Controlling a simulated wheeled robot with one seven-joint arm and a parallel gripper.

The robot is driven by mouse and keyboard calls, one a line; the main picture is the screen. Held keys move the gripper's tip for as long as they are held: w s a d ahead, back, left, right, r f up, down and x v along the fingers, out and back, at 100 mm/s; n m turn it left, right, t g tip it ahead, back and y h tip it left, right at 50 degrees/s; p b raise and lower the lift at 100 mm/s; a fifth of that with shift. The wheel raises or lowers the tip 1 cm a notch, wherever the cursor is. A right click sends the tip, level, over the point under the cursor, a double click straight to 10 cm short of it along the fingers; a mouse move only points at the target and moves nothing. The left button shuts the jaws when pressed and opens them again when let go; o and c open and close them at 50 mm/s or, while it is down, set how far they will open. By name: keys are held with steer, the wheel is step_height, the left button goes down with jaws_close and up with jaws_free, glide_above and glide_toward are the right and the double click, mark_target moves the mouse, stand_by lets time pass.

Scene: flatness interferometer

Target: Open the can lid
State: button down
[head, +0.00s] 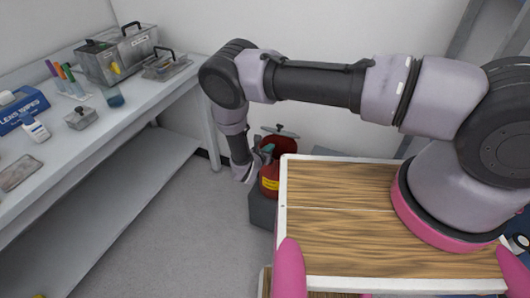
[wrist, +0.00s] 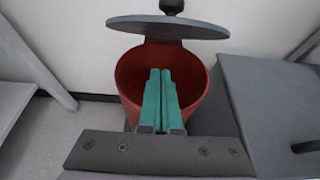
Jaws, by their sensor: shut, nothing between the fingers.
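The red can (head: 270,181) stands on the floor side of the room, beyond the left edge of my wood-topped base, with a yellow label on its front. Its grey lid (head: 281,132) is raised at the back, and the red inside shows below it. In the wrist view the lid (wrist: 168,26) with a dark knob stands above the far rim of the open can (wrist: 133,75). My gripper (wrist: 160,72) has its two green fingers together, with nothing between them, in front of or over the can's mouth. Whether the fingers touch the can is unclear.
A grey box (wrist: 270,100) stands right beside the can. A long bench (head: 130,115) on the left holds metal boxes (head: 118,52), a lens wipes box (head: 22,110) and small items. The floor (head: 185,235) between bench and base is clear.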

mark_target(273, 132)
steer(key=shift+w+d+r, duration=0.25)
steer(key=shift+w+r, duration=0.4)
steer(key=shift+r, duration=0.1)
steer(key=shift+w+d+r, duration=0.25)
steer(key=shift+w+r, duration=0.4)
steer(key=shift+r, duration=0.1)
steer(key=shift+r, duration=0.1)
steer(key=shift+w+d+r+g, duration=0.15)
steer(key=shift+w+r+g, duration=0.2)
steer(key=shift+r, duration=0.2)
steer(key=shift+w+d+r+g, duration=0.1)
steer(key=shift+w+r+g, duration=0.25)
steer(key=shift+r, duration=0.15)
steer(key=w+r+g, duration=0.1)
steer(key=w+d+r+g+y, duration=0.1)
steer(key=w+r, duration=0.1)
steer(key=w+r+g+y, duration=0.1)
steer(key=g, duration=0.1)
steer(key=shift+w+d+r, duration=0.2)
steer(key=shift+w+d, duration=0.15)
steer(key=shift+w, duration=0.05)
steer(key=shift+w+d+r, duration=0.3)
steer(key=shift+w+r, duration=0.1)
steer(key=shift+w, duration=0.35)
